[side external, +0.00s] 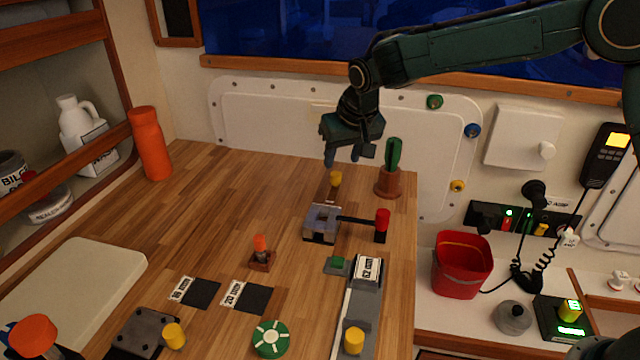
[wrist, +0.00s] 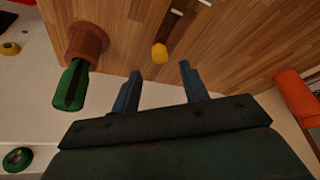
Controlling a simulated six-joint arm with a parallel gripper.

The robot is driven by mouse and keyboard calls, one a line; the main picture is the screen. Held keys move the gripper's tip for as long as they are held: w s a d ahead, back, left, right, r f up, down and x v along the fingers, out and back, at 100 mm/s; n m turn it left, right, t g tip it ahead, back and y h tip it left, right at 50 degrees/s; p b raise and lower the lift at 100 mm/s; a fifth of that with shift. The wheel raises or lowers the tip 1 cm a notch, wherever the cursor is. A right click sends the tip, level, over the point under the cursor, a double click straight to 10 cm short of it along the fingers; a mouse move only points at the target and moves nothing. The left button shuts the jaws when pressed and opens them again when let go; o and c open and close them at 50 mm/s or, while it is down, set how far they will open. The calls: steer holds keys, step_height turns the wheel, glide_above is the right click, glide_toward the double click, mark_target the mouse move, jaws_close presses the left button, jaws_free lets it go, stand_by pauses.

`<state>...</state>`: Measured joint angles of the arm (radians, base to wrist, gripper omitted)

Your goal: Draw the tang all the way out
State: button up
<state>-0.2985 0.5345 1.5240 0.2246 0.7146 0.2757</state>
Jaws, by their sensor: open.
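A grey block (side external: 318,223) stands on the wooden bench, with a dark rod ending in a red knob (side external: 383,216) at its right. A yellow knob (side external: 335,179) on a narrow stem is at its back; no part is labelled tang, so I cannot tell which it is. In the wrist view the yellow knob (wrist: 160,53) appears just beyond the gap between my fingertips, apart from them. My gripper (side external: 343,160) is open and empty above and behind the block. It also shows in the wrist view (wrist: 160,70). The block is mostly out of the wrist view.
A green handle (side external: 394,153) stands upright in a brown holder (side external: 388,183), close to the right of my gripper. An orange bottle (side external: 150,143) is at the back left. A grey rail (side external: 363,300) and a green disc (side external: 270,339) lie nearer.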

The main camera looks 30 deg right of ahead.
steer(key=v, duration=0.7)
steer(key=shift+r, duration=0.25)
steer(key=shift+s, duration=0.1)
steer(key=s+d+r, duration=0.3)
steer(key=s+d, duration=0.2)
steer(key=s, duration=0.4)
steer(key=s+d+r, duration=0.4)
steer(key=s, duration=0.5)
steer(key=s+d+f+n, duration=0.1)
steer(key=s+f, duration=0.1)
steer(key=s, duration=0.6)
steer(key=s+d+f+t, duration=0.1)
steer(key=s+d+f, duration=0.1)
steer(key=s, duration=0.7)
steer(key=shift+d+f+n+y, duration=0.3)
steer(key=shift+f+n, duration=0.1)
steer(key=shift+f, duration=0.15)
